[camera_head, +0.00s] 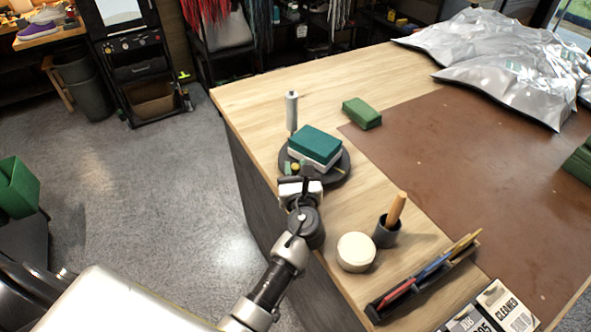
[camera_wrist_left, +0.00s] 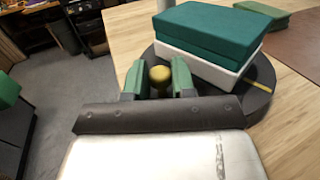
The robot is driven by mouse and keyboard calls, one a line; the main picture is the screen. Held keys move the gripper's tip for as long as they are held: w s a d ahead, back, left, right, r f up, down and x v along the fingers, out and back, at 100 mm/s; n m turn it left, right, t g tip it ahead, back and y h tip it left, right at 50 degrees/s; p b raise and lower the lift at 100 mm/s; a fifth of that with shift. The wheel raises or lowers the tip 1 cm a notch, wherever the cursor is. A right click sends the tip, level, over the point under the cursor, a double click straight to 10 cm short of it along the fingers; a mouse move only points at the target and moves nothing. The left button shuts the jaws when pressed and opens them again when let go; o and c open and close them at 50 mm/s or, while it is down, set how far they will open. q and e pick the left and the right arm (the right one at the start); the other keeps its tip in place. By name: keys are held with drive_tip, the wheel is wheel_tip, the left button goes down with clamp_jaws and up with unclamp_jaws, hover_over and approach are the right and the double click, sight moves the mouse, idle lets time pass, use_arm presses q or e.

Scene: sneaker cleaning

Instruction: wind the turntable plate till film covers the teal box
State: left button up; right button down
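The teal box (camera_head: 316,145) sits on a white base (camera_head: 312,162) on the dark round turntable plate (camera_head: 336,179). The teal box also shows in the left wrist view (camera_wrist_left: 210,35); its teal faces look bare of film. A pale upright roll (camera_head: 291,110) stands beside the plate on the far left. My left gripper (camera_head: 295,169) is at the plate's near left edge. In the left wrist view its green fingers flank a yellow round knob (camera_wrist_left: 160,75) closely on both sides, seemingly gripping it. My right gripper is not in view.
A yellow mark (camera_wrist_left: 262,86) lies on the plate's right side. A round cream-coloured piece (camera_head: 356,252), a dark cup with a wooden handle (camera_head: 386,232) and a pen rack (camera_head: 425,278) stand nearer. A green block (camera_head: 361,113) and silver bags (camera_head: 505,55) lie beyond.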

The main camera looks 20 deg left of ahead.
use_arm(q)
drive_tip(key=shift+o, duration=0.9)
drive_tip(key=p+v, duration=0.1)
drive_tip(key=v, duration=1)
